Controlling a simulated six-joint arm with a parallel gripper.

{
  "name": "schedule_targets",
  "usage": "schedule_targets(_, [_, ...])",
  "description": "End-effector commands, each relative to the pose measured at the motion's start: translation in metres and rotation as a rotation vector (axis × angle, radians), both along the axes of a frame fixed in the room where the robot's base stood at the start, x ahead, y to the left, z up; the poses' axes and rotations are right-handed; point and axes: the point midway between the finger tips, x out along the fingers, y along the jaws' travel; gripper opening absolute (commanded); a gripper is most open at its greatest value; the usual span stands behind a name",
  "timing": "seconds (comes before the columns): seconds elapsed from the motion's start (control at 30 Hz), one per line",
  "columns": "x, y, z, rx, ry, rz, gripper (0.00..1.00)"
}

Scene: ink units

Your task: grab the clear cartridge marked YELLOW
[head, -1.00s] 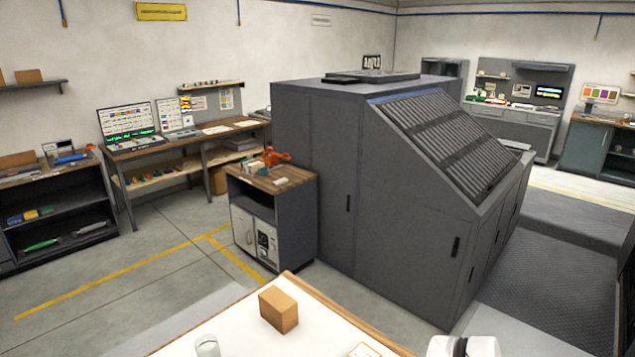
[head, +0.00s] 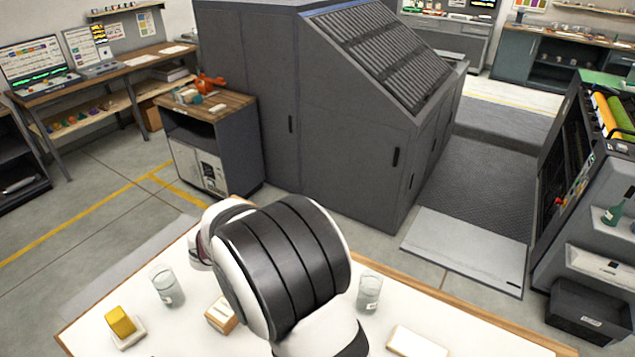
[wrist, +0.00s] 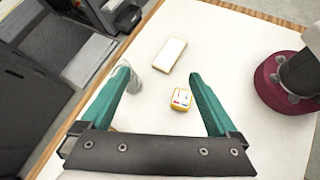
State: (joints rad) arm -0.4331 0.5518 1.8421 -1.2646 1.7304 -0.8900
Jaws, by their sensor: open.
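Two clear cylindrical cartridges with small pale labels stand on the white table in the head view, the left cartridge (head: 167,287) and the right cartridge (head: 369,293), on either side of my arm. The label text is too small to read, so I cannot tell which is marked YELLOW. In the wrist view, my gripper (wrist: 159,77) is open with teal fingers apart and nothing held. A clear cartridge (wrist: 134,87) shows beside the left finger, partly hidden by it. I cannot tell whether they touch. My gripper's fingers are hidden in the head view.
A small yellow-edged block (wrist: 180,100) lies between the fingers in the wrist view, with a white slab (wrist: 168,54) beyond. A yellow block on a white base (head: 120,322) and a tan box (head: 222,314) are also on the table (head: 462,330). Its wooden edge is close to the cartridges.

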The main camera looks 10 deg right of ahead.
Motion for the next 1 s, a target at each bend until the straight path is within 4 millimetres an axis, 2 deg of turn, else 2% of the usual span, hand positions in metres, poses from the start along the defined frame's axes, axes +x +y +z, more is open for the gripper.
schedule_targets(0.03, [0.021, 0.011, -0.014, -0.074, 0.075, 0.122, 0.95])
schedule_targets(0.1, [0.043, 0.022, -0.027, -0.159, 0.154, 0.257, 0.95])
schedule_targets(0.2, [0.059, 0.032, -0.038, -0.227, 0.212, 0.355, 0.95])
schedule_targets(0.27, [0.063, 0.027, -0.042, -0.241, 0.226, 0.372, 0.95])
schedule_targets(0.53, [0.068, -0.042, -0.071, -0.240, 0.228, 0.369, 0.95])
schedule_targets(1.0, [0.076, -0.106, -0.109, -0.239, 0.224, 0.371, 0.95])
